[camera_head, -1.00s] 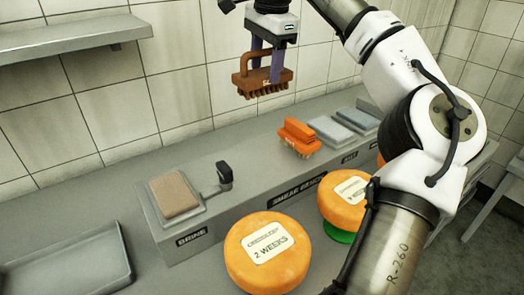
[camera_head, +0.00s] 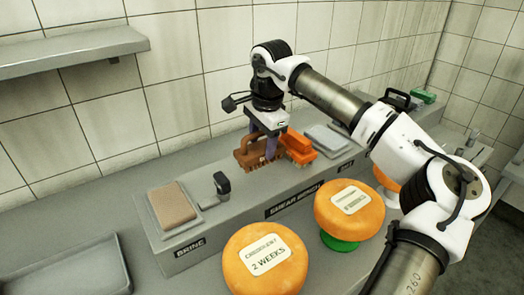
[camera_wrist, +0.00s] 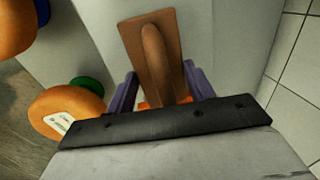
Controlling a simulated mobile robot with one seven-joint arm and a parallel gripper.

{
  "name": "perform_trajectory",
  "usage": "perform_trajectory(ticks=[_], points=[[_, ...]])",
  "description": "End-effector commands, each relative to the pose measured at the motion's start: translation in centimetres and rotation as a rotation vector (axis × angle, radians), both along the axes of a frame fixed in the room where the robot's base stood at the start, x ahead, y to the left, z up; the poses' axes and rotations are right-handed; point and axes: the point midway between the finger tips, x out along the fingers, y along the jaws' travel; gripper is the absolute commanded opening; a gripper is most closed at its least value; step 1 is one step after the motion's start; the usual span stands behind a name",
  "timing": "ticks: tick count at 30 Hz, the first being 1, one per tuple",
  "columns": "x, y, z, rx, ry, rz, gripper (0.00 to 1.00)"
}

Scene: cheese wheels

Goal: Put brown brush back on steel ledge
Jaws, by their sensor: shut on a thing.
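The brown brush (camera_head: 249,156) is held in my gripper (camera_head: 266,142), bristles down, low over the raised steel ledge (camera_head: 235,200) labelled SMEAR BENCH. I cannot tell whether its bristles touch the ledge. In the wrist view the brown brush (camera_wrist: 145,45) lies between the purple fingers of my gripper (camera_wrist: 160,90). The orange brush (camera_head: 299,148) is close on the right of the brown one; I cannot tell whether they touch. A bit of orange also shows under the gripper in the wrist view.
A brown pad in a tray (camera_head: 172,206) and a small black-topped fixture (camera_head: 221,187) are left on the ledge. Grey trays (camera_head: 327,138) lie right of the orange brush. Orange cheese wheels (camera_head: 264,262) stand in front. A wall shelf (camera_head: 70,52) is at upper left.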

Motion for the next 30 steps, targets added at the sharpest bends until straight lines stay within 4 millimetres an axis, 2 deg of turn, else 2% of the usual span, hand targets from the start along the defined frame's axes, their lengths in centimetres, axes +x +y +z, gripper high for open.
perform_trajectory(ticks=[7, 17, 18, 21, 23, 30], points=[[-0.1, 0.0, -3.3, 0.001, 0.002, 0.001, 0.24], [0.0, 0.0, -3.8, 0.000, 0.000, 0.001, 0.24], [0.0, 0.0, -3.8, -0.001, 0.001, 0.001, 0.56], [0.0, 0.0, -3.7, 0.000, 0.001, 0.001, 0.69], [0.0, 0.0, -3.7, 0.000, 0.001, 0.001, 0.75], [0.0, 0.0, -3.7, 0.000, 0.001, 0.001, 0.75]])
